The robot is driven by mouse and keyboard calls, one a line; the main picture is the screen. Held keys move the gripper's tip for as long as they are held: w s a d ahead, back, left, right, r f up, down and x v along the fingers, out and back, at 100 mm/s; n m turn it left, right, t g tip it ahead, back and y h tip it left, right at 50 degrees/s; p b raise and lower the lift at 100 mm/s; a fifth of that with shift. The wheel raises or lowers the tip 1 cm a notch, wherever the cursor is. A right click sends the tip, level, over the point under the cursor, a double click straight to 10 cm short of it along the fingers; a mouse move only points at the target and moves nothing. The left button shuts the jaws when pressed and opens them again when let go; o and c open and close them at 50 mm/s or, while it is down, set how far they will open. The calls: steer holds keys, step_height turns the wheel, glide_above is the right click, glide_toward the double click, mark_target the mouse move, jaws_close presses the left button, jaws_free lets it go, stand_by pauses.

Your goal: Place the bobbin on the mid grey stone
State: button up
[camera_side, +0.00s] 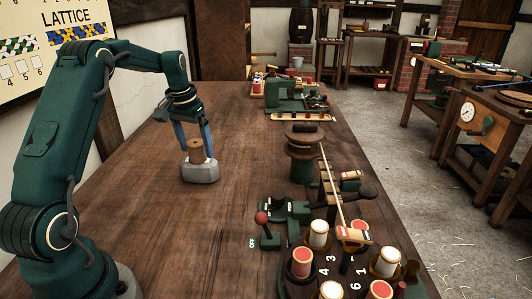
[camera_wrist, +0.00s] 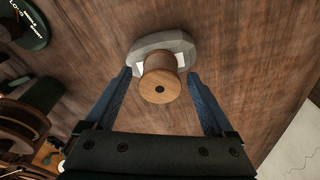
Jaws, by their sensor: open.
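The bobbin (camera_side: 196,151), a small brown wooden spool, stands upright on the grey stone (camera_side: 199,172) on the table. In the wrist view the bobbin (camera_wrist: 160,80) shows its round pale end with a dark centre hole, and the stone (camera_wrist: 161,46) lies beneath it. My gripper (camera_side: 194,150) has its two blue fingers apart, one on each side of the bobbin. In the wrist view my gripper (camera_wrist: 160,74) shows gaps between the fingers and the bobbin. No other grey stone is clearly visible.
A numbered carousel (camera_side: 325,272) with several red and white spools stands at the front right. A dark round wooden stand (camera_side: 304,150) and a green machine (camera_side: 290,95) are farther back. The table (camera_side: 150,130) around the stone is clear.

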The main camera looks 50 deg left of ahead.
mark_target(191, 145)
step_height(191, 145, up, 11)
steer(key=s, duration=0.1)
steer(key=s+d+r, duration=0.1)
steer(key=d+r, duration=0.3)
steer(key=d, duration=0.3)
steer(key=s+d+f+m+t, duration=0.2)
steer(key=s+d+f, duration=0.1)
steer(key=s+d, duration=0.4)
steer(key=s+d+f+m+t, duration=0.2)
steer(key=s+d+f, duration=0.2)
steer(key=s+d, duration=0.4)
steer(key=d, duration=0.3)
steer(key=shift+h, duration=0.3)
